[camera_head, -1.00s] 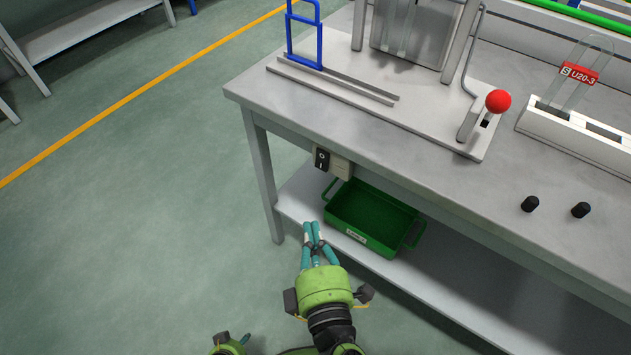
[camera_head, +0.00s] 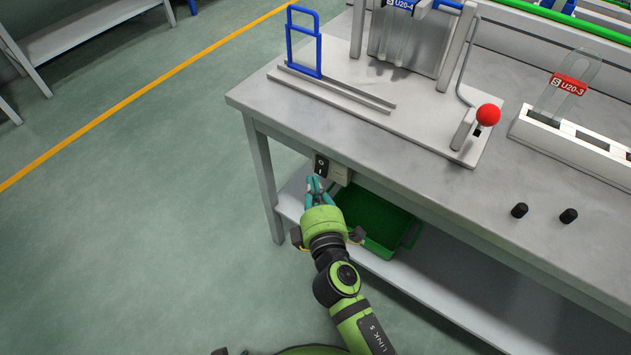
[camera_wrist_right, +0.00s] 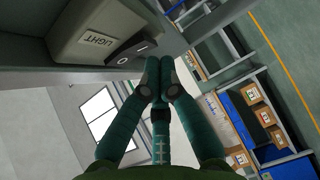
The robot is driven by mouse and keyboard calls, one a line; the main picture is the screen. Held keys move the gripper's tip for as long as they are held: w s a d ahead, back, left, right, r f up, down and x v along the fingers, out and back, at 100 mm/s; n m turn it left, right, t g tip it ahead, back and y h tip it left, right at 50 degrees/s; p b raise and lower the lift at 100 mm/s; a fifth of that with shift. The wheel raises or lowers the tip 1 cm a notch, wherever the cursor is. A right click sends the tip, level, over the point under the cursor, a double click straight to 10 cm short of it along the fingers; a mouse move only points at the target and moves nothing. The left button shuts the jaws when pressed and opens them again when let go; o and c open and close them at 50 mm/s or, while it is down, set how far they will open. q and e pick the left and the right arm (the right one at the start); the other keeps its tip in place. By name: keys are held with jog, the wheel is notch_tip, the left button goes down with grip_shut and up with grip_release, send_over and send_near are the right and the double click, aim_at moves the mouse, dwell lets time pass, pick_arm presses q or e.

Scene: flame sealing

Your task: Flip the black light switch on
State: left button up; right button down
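The black light switch (camera_head: 320,165) sits on a light box (camera_head: 341,174) on the side of the workbench, just under its top edge. In the right wrist view the black rocker (camera_wrist_right: 131,54) shows its I and O marks, beside a LIGHT label (camera_wrist_right: 98,40) on the box. Which way the rocker is tipped is hard to tell. My right gripper (camera_head: 317,181) is just below the switch. In the wrist view its teal fingertips (camera_wrist_right: 160,78) are together with nothing between them, close to the rocker; contact is not clear. My left gripper is not recognisable in view.
The grey workbench (camera_head: 256,93) carries a blue frame, a red-knobbed lever (camera_head: 488,115), a white rack (camera_head: 566,143) and two black knobs. A green crate (camera_head: 374,219) stands on the lower shelf, close behind my right gripper. The floor to the left is clear.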

jog(key=shift+w+d, duration=0.15)
jog(key=shift+w, duration=0.05)
pick_arm(q)
jog(key=shift+s, duration=0.1)
pick_arm(e)
jog(key=b, duration=0.1)
jog(key=f+b, duration=0.1)
jog(key=b, duration=0.1)
jog(key=shift+w+d+n+t, duration=0.25)
jog(key=shift+n+t, duration=0.05)
pick_arm(q)
jog(key=shift+t, duration=0.3)
jog(key=w, duration=0.4)
jog(key=shift+w+d+f, duration=0.15)
jog(key=shift+d+f, duration=0.1)
jog(key=shift+d, duration=0.15)
pick_arm(e)
jog(key=shift+w+r, duration=0.1)
jog(key=shift+r, duration=0.2)
pick_arm(q)
jog(key=shift+w, duration=0.15)
